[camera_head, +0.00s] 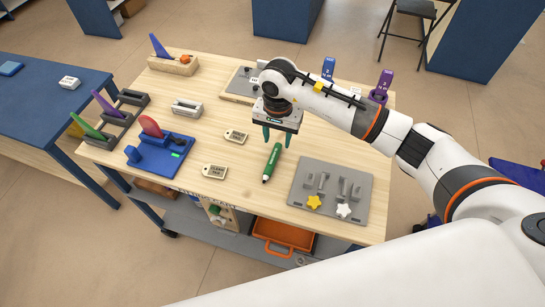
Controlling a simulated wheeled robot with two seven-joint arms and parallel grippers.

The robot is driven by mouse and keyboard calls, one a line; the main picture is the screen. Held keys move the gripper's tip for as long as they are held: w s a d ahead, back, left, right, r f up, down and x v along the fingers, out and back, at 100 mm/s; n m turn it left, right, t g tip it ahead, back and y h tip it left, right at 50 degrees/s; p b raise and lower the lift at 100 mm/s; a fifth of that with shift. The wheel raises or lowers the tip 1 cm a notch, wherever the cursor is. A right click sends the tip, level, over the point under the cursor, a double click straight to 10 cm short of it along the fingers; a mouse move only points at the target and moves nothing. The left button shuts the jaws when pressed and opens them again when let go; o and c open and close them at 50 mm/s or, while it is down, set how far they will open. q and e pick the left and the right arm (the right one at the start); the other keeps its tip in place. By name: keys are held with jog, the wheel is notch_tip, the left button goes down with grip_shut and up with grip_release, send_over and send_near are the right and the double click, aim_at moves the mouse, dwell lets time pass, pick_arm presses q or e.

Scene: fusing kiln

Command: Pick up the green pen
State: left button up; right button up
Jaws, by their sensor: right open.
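The green pen (272,163) lies on the wooden workbench (205,215), near its middle, with its dark tip towards the front edge. My right gripper (277,137) reaches in from the right and points down over the bench, just behind the pen's far end. Its two green fingers are apart, with nothing seen between them. The picture does not clearly show how high the fingertips are above the bench. My left gripper is not in view.
A grey plate (330,203) with a yellow and a white star knob lies right of the pen. Two tags (215,171) lie to its left, beyond them a blue fixture (170,152). A tray (243,84) sits behind my gripper. Bare wood surrounds the pen.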

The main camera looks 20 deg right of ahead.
aim_at(277, 147)
jog(key=shift+w+d+f+p, duration=0.1)
jog(key=shift+f+p, duration=0.1)
jog(key=shift+f, duration=0.55)
jog(key=shift+w+a+f+p, duration=0.15)
jog(key=shift+f+p, duration=0.1)
jog(key=shift+f, duration=0.5)
jog(key=shift+w+d+f+p, duration=0.1)
jog(key=shift+d+f+p, duration=0.1)
jog(key=shift+f, duration=0.55)
jog(key=shift+c, duration=0.2)
grip_shut()
